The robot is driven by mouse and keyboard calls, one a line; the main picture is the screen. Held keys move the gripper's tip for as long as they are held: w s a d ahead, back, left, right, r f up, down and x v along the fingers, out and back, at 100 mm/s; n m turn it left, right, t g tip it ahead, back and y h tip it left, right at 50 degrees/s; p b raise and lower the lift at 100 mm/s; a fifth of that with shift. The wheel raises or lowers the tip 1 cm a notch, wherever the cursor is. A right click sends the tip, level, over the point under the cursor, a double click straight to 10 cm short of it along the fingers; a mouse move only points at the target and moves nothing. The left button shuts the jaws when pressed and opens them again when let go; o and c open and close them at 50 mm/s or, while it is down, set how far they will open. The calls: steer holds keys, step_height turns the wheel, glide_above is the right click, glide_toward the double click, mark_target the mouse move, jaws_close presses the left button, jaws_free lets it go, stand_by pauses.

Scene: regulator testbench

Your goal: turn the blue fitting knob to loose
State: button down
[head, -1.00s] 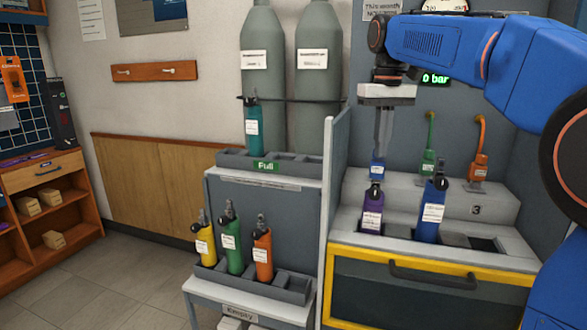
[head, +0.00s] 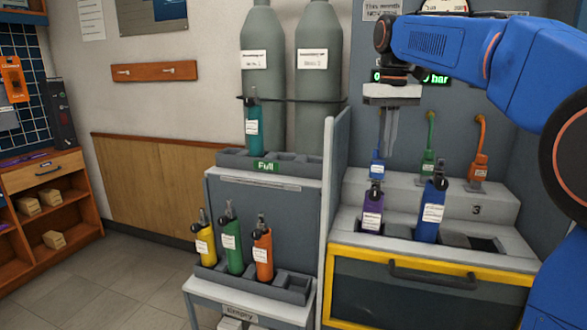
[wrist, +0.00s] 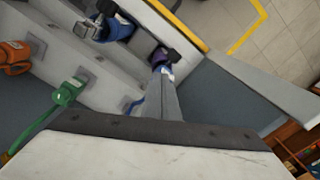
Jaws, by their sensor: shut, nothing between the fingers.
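The blue fitting (head: 376,164) stands on the grey bench step, left of the green and orange fittings. In the wrist view, only a bit of blue (wrist: 138,104) shows beside my fingers, and the rest of the fitting is hidden. My gripper (head: 388,152) points straight down with its fingers shut and nothing between them. In the head view its tips overlap the fitting's upper right side. I cannot tell whether they touch it. In the wrist view my gripper (wrist: 165,78) shows as a narrow grey pair of fingers. The knob's setting is not readable.
The green fitting (head: 429,160) and the orange fitting (head: 479,160) stand to the right. A purple bottle (head: 372,212) and a blue bottle (head: 431,212) stand in front in the bench rack. A grey partition (head: 333,190) borders the bench on the left.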

steer(key=shift+s+d, duration=0.1)
step_height(320, 180, up, 6)
steer(key=shift+s+d, duration=0.15)
steer(key=shift+s, duration=0.05)
stand_by(0.8)
step_height(320, 180, down, 6)
steer(key=a, duration=0.2)
steer(key=shift+s, duration=0.3)
stand_by(0.7)
steer(key=shift+a, duration=0.1)
steer(key=shift+w, duration=0.6)
stand_by(1.1)
